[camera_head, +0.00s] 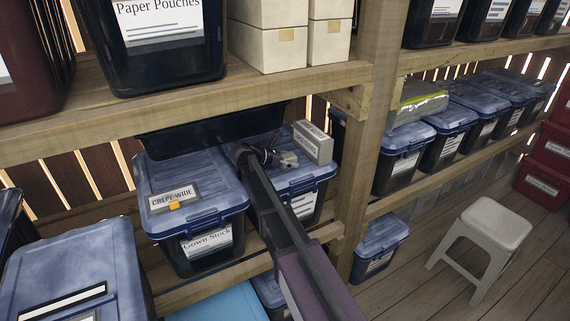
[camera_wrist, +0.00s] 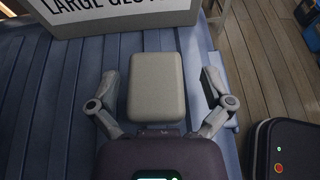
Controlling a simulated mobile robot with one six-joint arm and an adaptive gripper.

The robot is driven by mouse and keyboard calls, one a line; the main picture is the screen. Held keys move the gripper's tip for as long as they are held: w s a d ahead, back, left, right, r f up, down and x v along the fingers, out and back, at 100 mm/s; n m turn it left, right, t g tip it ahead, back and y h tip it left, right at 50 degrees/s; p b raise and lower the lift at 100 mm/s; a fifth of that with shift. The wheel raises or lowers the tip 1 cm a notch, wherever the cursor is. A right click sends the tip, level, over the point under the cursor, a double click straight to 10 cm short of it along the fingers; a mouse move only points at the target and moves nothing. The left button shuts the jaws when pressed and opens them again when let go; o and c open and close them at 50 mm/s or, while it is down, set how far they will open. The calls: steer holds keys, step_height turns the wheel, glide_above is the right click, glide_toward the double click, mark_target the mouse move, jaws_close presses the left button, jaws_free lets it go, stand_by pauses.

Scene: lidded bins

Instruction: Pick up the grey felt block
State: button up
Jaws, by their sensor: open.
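The grey felt block (camera_wrist: 156,85), a pale rounded rectangle, lies on the ridged blue bin lid (camera_wrist: 58,105) in the wrist view. My gripper (camera_wrist: 160,80) is open, with one finger to the left of the block and one to the right. Gaps show between the block and both fingers. The block's near edge is close to my palm; I cannot tell whether they touch. In the head view my gripper (camera_head: 283,158) is low over the lid of the right-hand bin on the middle shelf, and the block is hard to make out there.
A grey labelled box (camera_head: 313,142) stands on the same lid just beyond the block. A wooden post (camera_head: 354,195) rises to the right, and a shelf board (camera_head: 190,97) runs above. A lidded bin (camera_head: 190,218) with a "Crepe-Wide" sign (camera_head: 173,197) stands to the left.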

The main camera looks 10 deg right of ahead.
mark_target(290, 155)
stand_by(0.3)
steer(key=c, duration=1.2)
steer(key=shift+c, duration=0.2)
steer(key=shift+r, duration=0.1)
step_height(290, 155, up, 3)
steer(key=p, duration=0.3)
steer(key=shift+r, duration=0.1)
steer(key=s+a+r+p, duration=0.1)
steer(key=s+a+p, duration=0.1)
steer(key=s+a, duration=0.6)
steer(key=s, duration=0.5)
steer(key=shift+s+a+r, duration=0.25)
steer(key=shift+s+r, duration=0.05)
